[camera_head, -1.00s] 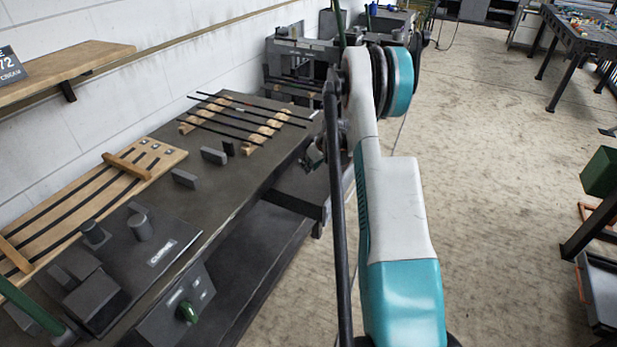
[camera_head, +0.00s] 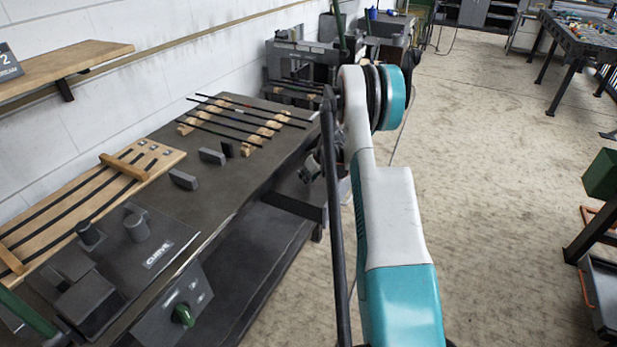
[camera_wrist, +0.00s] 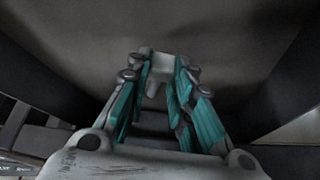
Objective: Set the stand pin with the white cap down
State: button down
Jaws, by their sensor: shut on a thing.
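My gripper (camera_wrist: 158,78) shows in the wrist view with its teal fingers closed in around a small pale piece (camera_wrist: 152,88), which looks like the white cap of the stand pin. The rest of the pin cannot be made out. The wrist view is dim, with a dark brownish surface beyond the fingertips. In the head view my arm covers most of the gripper, and no stand pin can be picked out there.
A dark workbench (camera_head: 222,200) runs along the left wall. It bears several black rods on wooden rests (camera_head: 262,133), small grey blocks (camera_head: 183,179), a slotted wooden board (camera_head: 60,220) and a plate labelled CURVE (camera_head: 158,253). Open floor (camera_head: 490,180) lies to the right.

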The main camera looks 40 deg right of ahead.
jog(key=shift+f, duration=0.3)
jog(key=c, duration=1.4)
grip_release()
jog(key=shift+r, duration=0.15)
jog(key=shift+r, duration=0.25)
jog(key=p+v, duration=0.4)
jog(key=v, duration=0.8)
jog(key=shift+r, duration=0.25)
